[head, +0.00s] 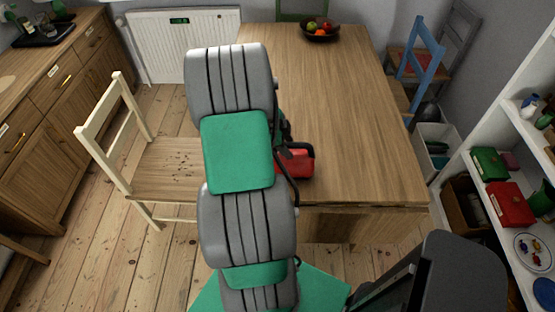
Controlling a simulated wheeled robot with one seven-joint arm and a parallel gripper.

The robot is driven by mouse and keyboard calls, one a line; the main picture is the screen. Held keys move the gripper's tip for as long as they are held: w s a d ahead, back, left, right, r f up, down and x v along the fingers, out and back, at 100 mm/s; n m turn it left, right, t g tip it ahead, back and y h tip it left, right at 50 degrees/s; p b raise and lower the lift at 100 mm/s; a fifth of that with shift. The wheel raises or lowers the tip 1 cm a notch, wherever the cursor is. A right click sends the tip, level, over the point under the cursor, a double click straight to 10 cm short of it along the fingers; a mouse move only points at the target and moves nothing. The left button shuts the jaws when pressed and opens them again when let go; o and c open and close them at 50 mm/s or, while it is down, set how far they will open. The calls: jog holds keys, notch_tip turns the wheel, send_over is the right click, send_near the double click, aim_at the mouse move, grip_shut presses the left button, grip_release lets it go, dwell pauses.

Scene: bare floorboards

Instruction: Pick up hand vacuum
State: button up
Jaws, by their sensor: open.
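A red object with a black handle-like loop, which looks like the hand vacuum (294,163), lies on the wooden table (352,125) near its front left part. Its left side is hidden behind my grey and green arm. My arm rises through the middle of the head view and covers the left part of the table. I cannot make out my gripper or its fingers, so their distance from the vacuum cannot be told.
A fruit bowl (320,33) stands at the table's far end. A pale wooden chair (160,165) is left of the table, and a blue chair (424,55) is at its right. White shelves (480,150) line the right side. Bare floorboards (100,240) show at the left.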

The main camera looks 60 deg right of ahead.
grip_shut()
dwell(0.5)
jog(key=shift+w, duration=0.1)
dwell(0.8)
jog(key=shift+r, duration=0.15)
